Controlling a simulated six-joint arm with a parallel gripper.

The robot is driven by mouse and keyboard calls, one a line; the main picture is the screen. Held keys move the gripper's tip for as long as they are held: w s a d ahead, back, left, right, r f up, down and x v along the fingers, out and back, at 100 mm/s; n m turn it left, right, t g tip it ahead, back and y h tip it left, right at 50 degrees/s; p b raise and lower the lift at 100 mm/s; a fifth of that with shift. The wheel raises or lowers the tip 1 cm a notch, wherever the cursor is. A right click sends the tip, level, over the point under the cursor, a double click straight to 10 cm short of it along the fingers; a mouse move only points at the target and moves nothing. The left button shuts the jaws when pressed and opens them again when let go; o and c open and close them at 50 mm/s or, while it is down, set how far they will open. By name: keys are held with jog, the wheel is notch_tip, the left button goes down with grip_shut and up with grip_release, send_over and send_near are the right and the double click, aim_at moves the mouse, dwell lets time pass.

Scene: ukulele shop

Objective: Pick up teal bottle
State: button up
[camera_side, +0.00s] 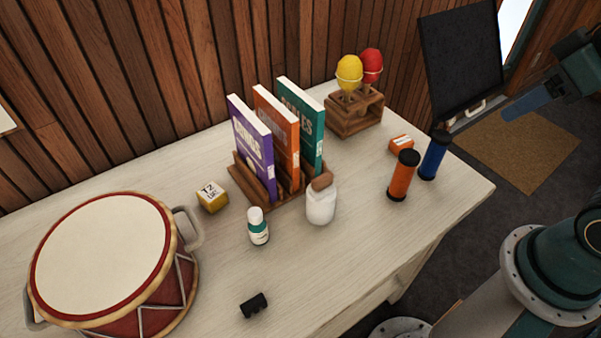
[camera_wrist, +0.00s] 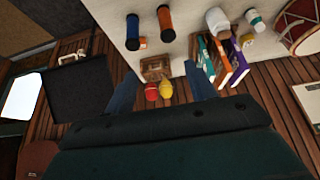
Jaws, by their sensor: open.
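The teal bottle (camera_side: 258,228) is a small white bottle with a teal label and white cap. It stands upright on the pale table, in front of the book rack, and shows near the top right of the wrist view (camera_wrist: 255,21). My gripper (camera_side: 527,101) is at the upper right of the side view, beyond the table's right end and far from the bottle. In the wrist view its two fingers (camera_wrist: 158,75) are spread apart with nothing held between them.
A white jar (camera_side: 320,204) stands just right of the bottle, and a wooden rack of books (camera_side: 285,188) behind. A drum (camera_side: 105,255) is at left, a yellow block (camera_side: 212,197) nearer. Orange (camera_side: 402,178) and blue (camera_side: 433,157) cylinders stand right. A black piece (camera_side: 254,305) lies in front.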

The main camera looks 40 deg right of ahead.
jog(key=shift+w, duration=0.1)
jog(key=n+g+y, duration=0.2)
jog(key=n+y, duration=0.1)
jog(key=n, duration=0.6)
send_over(256, 211)
jog(key=s+d, duration=0.3)
notch_tip(256, 211, down, 14)
jog(key=shift+f, duration=0.1)
jog(key=shift+f, duration=0.1)
jog(key=shift+x, duration=4.15)
